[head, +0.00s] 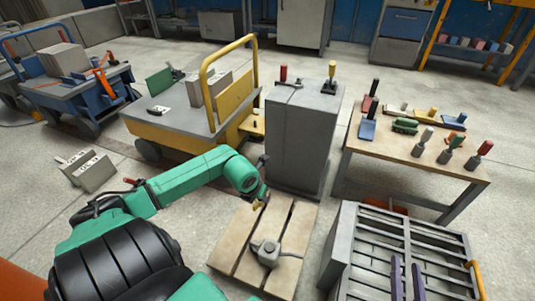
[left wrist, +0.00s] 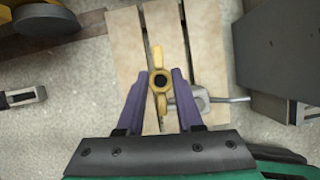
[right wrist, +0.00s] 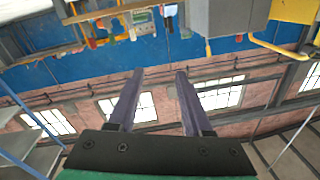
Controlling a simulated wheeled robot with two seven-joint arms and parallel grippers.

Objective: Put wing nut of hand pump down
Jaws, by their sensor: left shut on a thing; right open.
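The yellow wing nut (left wrist: 158,80) is between the purple fingers of my left gripper (left wrist: 158,92), which is shut on it. In the head view the wing nut (head: 258,204) shows small at the end of my green left arm, above the slotted wooden board (head: 229,257). The grey hand pump (head: 268,253) stands on that board, with a rod out to the right. In the left wrist view the pump (left wrist: 200,100) is partly hidden by a finger. My right gripper (head: 407,262) is open and empty in front of the grey slatted rack; it also shows in the right wrist view (right wrist: 160,75).
A grey cabinet (head: 300,150) with two handled tools on top stands behind the board. A wooden table (head: 440,165) with several handled tools is at the right. The grey rack (head: 343,250) is right of the board. A yellow cart (head: 180,125) stands at back left.

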